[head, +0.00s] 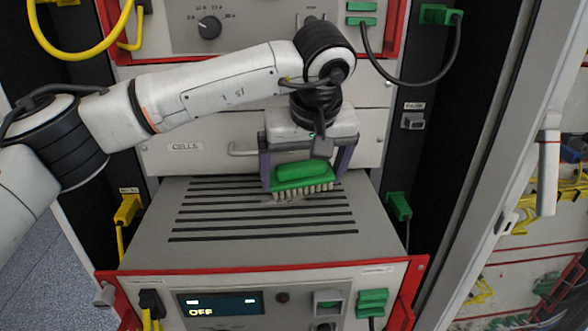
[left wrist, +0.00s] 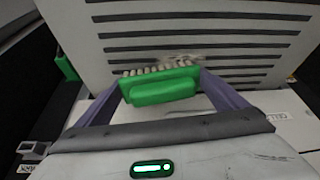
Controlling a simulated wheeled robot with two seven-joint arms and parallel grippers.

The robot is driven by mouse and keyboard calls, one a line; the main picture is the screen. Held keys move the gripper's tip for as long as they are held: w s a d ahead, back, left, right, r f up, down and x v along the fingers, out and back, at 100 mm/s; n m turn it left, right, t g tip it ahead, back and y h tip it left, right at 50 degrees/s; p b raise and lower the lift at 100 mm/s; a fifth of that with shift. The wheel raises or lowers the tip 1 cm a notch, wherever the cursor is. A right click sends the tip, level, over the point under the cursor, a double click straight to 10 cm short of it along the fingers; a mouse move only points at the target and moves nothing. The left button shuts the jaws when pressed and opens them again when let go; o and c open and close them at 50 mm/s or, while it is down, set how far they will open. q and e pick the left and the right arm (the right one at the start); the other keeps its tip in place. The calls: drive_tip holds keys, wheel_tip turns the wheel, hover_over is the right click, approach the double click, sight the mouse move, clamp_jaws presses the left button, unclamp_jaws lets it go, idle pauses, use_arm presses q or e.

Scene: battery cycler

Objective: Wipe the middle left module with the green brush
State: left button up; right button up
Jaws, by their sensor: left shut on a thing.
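My left gripper (head: 304,170) is shut on the green brush (head: 300,176), with one purple-grey finger at each end of it. The pale bristles point down at the slotted grey top of the module (head: 200,250), close to the far right part of the slots. I cannot tell for sure whether they touch. In the left wrist view the brush (left wrist: 162,92) sits between the two fingers, beside a light brownish smudge (left wrist: 184,60) on the slots. The module has a red-edged front with a display reading OFF. My right gripper is not in view.
Behind the brush is a grey panel marked CELLS (head: 186,147) with a bar handle. A yellow plug (head: 127,208) is at the left and a green plug (head: 398,206) at the right. A rack door with a white handle (head: 548,165) stands farther right.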

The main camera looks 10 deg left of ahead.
use_arm(q)
drive_tip(key=shift+s+a+f, duration=0.1)
drive_tip(key=shift+a, duration=0.35)
drive_tip(key=shift+s+a+b, duration=0.25)
drive_tip(key=shift+s+a, duration=0.05)
drive_tip(key=shift+a, duration=0.7)
drive_tip(key=shift+s+a+b, duration=0.25)
drive_tip(key=shift+s+a, duration=0.05)
drive_tip(key=shift+a, duration=0.75)
drive_tip(key=shift+s+a+b, duration=0.25)
drive_tip(key=shift+s+a, duration=0.05)
drive_tip(key=shift+a, duration=0.7)
wheel_tip(320, 180, up, 5)
drive_tip(key=p, duration=0.3)
drive_tip(key=shift+p, duration=0.4)
drive_tip(key=shift+r, duration=0.75)
drive_tip(key=shift+f, duration=0.15)
